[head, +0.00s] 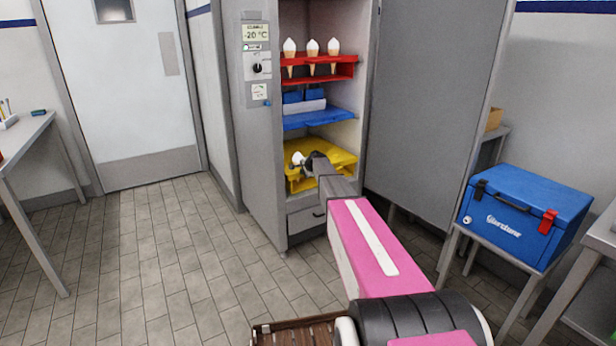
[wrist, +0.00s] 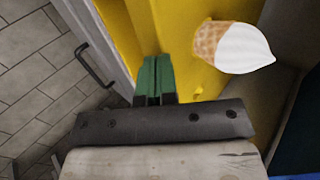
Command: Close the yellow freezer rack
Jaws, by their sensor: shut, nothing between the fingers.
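The yellow freezer rack (head: 335,158) is the lowest rack in the open freezer, below the blue one. In the head view its front edge is near the cabinet's front opening, and my arm covers part of it. An ice cream cone (head: 298,158) shows on the yellow rack. In the wrist view the cone (wrist: 232,46) lies to the right of my fingers against the yellow surface (wrist: 185,75). My gripper (wrist: 155,75) has green fingertips that are together and empty, at the yellow rack's front. I cannot tell whether they touch it.
A red rack (head: 320,68) with cones and a blue rack (head: 318,118) are above. The freezer door (head: 425,100) stands open at the right. A blue cooler box (head: 525,215) sits on a stand farther right. Floor at left is clear.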

